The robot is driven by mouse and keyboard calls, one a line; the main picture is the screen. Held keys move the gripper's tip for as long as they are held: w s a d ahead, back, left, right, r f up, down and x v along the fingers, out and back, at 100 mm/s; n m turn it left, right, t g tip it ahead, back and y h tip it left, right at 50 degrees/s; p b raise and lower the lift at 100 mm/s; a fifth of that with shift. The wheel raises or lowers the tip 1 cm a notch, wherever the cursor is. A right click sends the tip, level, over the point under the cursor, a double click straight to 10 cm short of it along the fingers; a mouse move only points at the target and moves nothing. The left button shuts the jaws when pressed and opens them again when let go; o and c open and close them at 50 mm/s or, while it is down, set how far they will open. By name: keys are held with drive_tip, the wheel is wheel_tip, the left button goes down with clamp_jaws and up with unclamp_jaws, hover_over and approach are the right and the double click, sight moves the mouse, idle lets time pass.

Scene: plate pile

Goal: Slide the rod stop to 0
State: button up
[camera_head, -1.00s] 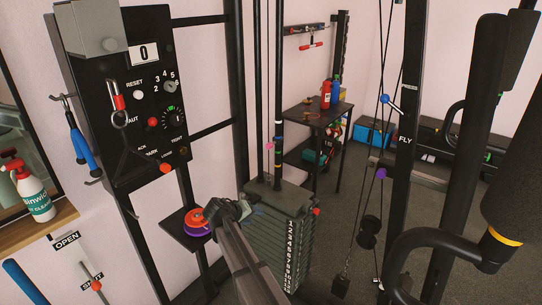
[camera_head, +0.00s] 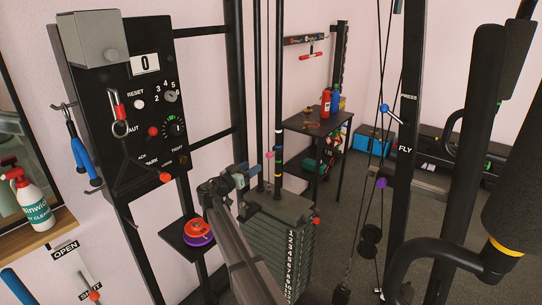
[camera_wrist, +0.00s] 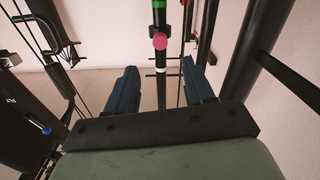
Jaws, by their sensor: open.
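The rod stop shows as a small pink knob (camera_head: 268,155) on a dark upright rod above the weight stack. In the wrist view the pink knob (camera_wrist: 160,41) sits on the front of a black rod (camera_wrist: 159,18), between a green band above and a white band below. My gripper (camera_head: 243,173) is left of the rod and slightly below the knob in the head view. In the wrist view its two dark blue fingers (camera_wrist: 160,84) are spread apart and empty. The rod stands between them in the picture, with the knob beyond the tips. No number 0 is readable on the rod.
A banded rod (camera_head: 278,160) stands close by. The numbered weight stack (camera_head: 285,235) is below. A black control panel (camera_head: 140,110) displaying 0 is at the left. A small shelf (camera_head: 178,236) holds orange and purple discs (camera_head: 198,230). Thick frame posts flank the rod.

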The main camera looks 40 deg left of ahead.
sight(268, 157)
drive_tip(key=w, duration=1.3)
drive_tip(key=shift+w, duration=0.25)
clamp_jaws()
